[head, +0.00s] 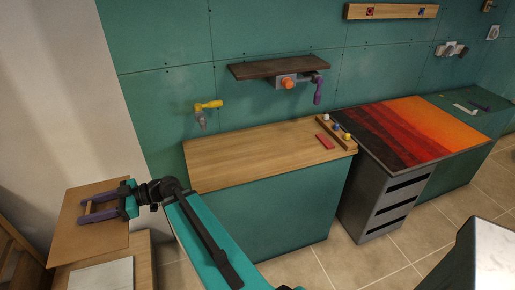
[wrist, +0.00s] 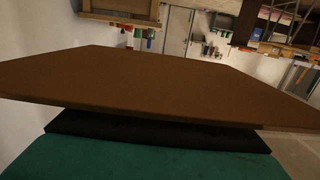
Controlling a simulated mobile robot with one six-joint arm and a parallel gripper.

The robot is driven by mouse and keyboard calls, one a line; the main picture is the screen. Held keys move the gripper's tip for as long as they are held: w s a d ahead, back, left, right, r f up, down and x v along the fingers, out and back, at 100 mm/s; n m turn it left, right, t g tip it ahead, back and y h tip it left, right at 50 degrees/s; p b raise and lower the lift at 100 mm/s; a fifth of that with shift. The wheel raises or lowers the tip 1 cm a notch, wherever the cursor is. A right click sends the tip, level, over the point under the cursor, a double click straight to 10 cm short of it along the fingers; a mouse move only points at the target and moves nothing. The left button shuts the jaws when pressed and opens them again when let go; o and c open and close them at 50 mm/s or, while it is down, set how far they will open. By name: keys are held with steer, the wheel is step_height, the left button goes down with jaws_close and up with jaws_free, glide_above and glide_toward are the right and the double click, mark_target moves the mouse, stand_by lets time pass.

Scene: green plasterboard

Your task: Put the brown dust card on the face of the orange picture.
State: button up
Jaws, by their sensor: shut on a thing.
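The brown dust card (head: 92,240) is at the left of the head view, in front of the pale wall. My gripper (head: 87,208) is shut on it, with its purple fingers either side of a small light brown grip on the card. In the wrist view the card (wrist: 160,85) spans the whole width as a broad brown sheet. The orange picture (head: 440,122) lies face up on a grey drawer unit at the right, shading from dark to red to orange. Its face is bare. My gripper and the card are far to the left of it.
A wooden-topped green counter (head: 240,158) stands between card and picture. A small rack with knobs (head: 335,133) and a red block (head: 325,141) sit at its right end. A dark shelf (head: 265,68) and a yellow-handled tool (head: 208,105) project from the green wall.

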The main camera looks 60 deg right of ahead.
steer(key=shift+w+d, duration=0.1)
steer(key=shift+d, duration=0.45)
steer(key=s+d+f+m+t+h+p, duration=0.1)
steer(key=d+m+t+h+p, duration=0.2)
steer(key=d, duration=0.7)
steer(key=s+d+m+t+h, duration=0.2)
steer(key=d+m+h, duration=0.15)
steer(key=d, duration=0.65)
steer(key=s+d+f+m+t+h+p, duration=0.1)
steer(key=d+m+t+h+p, duration=0.3)
steer(key=d, duration=0.7)
steer(key=s+d+f+m+g+h+p, duration=0.1)
steer(key=s+d+f+m+g+h, duration=0.1)
steer(key=s+d+h, duration=0.5)
steer(key=s+d+f+m+g+h+p, duration=0.1)
steer(key=s+d+f+m+g+h, duration=0.2)
steer(key=s+d+h, duration=0.4)
steer(key=s+d+f+m, duration=0.1)
steer(key=s+d+m, duration=0.1)
steer(key=s+d, duration=0.7)
steer(key=shift+s+d+m, duration=0.3)
steer(key=shift+d+m, duration=0.05)
steer(key=shift+d, duration=0.15)
steer(key=shift+w, duration=0.1)
